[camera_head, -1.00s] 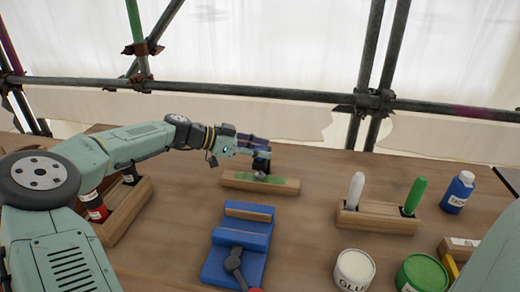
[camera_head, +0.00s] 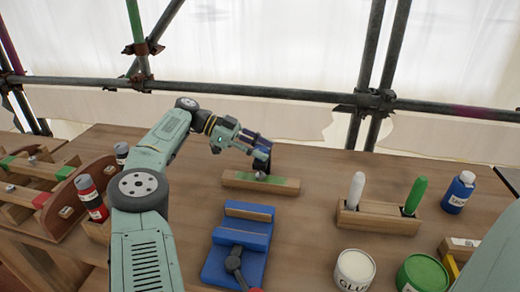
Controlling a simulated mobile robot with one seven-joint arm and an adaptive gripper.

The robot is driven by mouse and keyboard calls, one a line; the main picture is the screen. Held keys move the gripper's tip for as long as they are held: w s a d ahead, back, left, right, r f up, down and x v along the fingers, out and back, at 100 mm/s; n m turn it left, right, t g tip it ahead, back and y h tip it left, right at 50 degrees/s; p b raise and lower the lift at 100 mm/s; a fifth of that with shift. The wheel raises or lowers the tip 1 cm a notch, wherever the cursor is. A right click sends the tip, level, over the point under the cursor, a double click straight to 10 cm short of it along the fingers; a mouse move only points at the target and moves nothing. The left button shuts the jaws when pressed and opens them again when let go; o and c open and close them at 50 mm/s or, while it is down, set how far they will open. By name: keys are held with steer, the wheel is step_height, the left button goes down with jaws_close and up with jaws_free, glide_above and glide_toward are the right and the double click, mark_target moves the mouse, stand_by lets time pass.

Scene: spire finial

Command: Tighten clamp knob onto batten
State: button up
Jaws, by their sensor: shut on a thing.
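A wooden batten (camera_head: 288,186) with a green patch on top lies across the table beyond the blue fixture. A small grey knob (camera_head: 260,176) sits on the green patch, partly hidden by my gripper. My gripper (camera_head: 262,170) points down over the batten, its dark fingers shut on the grey knob. The contact between the fingers and the knob is too small to see clearly.
A blue fixture (camera_head: 211,263) with a dark lever (camera_head: 233,263) stands in front of the batten. A wooden holder (camera_head: 375,222) carries a white and a green stick. A blue bottle (camera_head: 458,192), a glue pot (camera_head: 354,270) and a green pot (camera_head: 423,274) stand right. Wooden racks (camera_head: 35,200) stand left.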

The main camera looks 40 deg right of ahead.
mark_target(261, 149)
steer(key=shift+s, duration=0.1)
stand_by(0.3)
steer(key=o, duration=1.2)
steer(key=shift+r, duration=0.15)
step_height(261, 149, up, 10)
steer(key=shift+f, duration=0.1)
